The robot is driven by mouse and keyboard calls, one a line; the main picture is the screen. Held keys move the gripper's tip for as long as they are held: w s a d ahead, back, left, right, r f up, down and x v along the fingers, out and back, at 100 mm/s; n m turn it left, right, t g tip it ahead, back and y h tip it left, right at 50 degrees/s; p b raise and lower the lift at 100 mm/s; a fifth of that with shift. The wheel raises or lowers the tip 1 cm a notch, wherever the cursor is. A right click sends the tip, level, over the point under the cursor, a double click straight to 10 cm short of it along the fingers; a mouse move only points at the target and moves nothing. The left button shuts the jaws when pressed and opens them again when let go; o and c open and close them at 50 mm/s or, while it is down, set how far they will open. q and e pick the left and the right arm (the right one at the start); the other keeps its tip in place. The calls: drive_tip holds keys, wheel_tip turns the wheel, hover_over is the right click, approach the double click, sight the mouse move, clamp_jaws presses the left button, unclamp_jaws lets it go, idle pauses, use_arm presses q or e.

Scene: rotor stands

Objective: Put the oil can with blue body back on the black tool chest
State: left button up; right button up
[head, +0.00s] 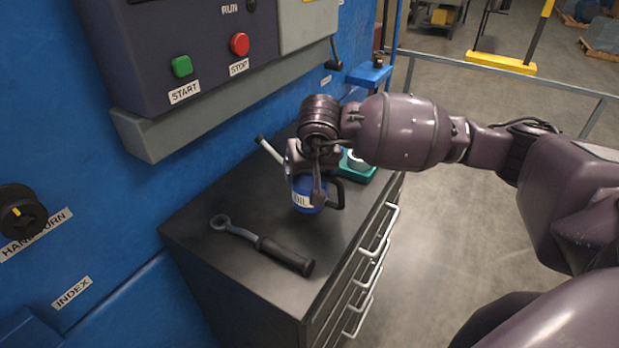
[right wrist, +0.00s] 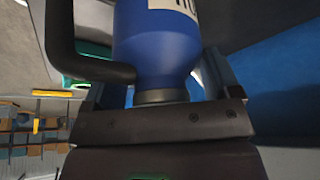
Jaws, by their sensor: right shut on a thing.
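The oil can with blue body (head: 304,194) is over the black tool chest (head: 205,265), near the middle of its top. I cannot tell whether its base touches the top. Its label, dark handle and pale spout show in the head view, and it looks about upright. My right gripper (head: 312,172) is shut on the can from above. In the right wrist view the blue body (right wrist: 160,45) and dark handle fill the space by the fingers (right wrist: 158,95). My left gripper is not in view.
A ratchet wrench (head: 262,246) with a dark grip lies on the chest in front of the can. A teal tray (head: 357,168) sits behind it. The blue machine wall with the start and stop panel (head: 205,70) borders the chest on the left. Drawer handles face right.

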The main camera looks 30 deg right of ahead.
drive_tip(key=shift+f, duration=1.15)
drive_tip(key=shift+f, duration=0.2)
drive_tip(key=o, duration=1.2)
drive_tip(key=shift+r, duration=0.15)
drive_tip(key=shift+r, duration=0.25)
drive_tip(key=v, duration=1.1)
drive_tip(key=shift+s+a+r+b, duration=0.1)
drive_tip(key=shift+s+r+b, duration=0.1)
drive_tip(key=shift+b, duration=0.15)
